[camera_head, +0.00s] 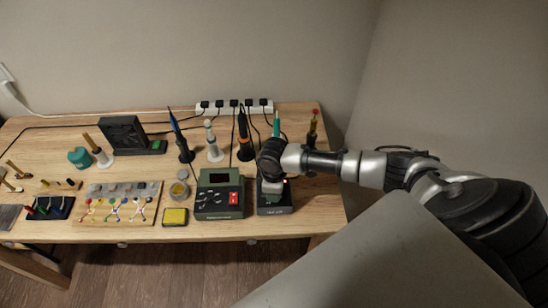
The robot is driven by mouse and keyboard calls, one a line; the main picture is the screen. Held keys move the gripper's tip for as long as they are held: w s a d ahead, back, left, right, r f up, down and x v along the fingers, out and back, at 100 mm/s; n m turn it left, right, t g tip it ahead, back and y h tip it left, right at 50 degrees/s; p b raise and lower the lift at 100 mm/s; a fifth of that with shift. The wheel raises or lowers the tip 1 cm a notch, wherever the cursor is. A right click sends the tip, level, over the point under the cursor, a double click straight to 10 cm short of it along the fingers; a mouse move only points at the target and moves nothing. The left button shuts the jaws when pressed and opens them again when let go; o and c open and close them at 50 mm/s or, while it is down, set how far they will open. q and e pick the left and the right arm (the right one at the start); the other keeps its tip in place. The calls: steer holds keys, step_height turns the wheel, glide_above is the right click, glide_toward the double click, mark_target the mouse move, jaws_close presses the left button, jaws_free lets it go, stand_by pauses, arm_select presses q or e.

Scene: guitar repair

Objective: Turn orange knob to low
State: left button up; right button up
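My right arm reaches in from the right. Its gripper (270,172) is over a small dark station (275,210) at the right part of the workbench and hides most of the station's top. The fingers are small and dark here, and I cannot tell whether they are open or shut. An orange knob cannot be made out clearly. A tiny orange spot shows at the gripper's right edge, but I cannot tell if it is the knob or a light. The knob's setting cannot be read. My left gripper is not in view.
On the wooden workbench (150,235), a grey-green device (219,204) with a red switch stands left of the station. Tools in upright stands, including an orange-and-black iron (244,138), line the back before a white power strip (222,107). A yellow sponge (175,216) lies in front.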

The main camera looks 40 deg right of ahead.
stand_by(0.3)
steer(key=o, duration=0.9)
steer(key=shift+r, duration=0.1)
step_height(320, 180, up, 11)
steer(key=shift+f+b, duration=0.15)
steer(key=shift+b, duration=0.3)
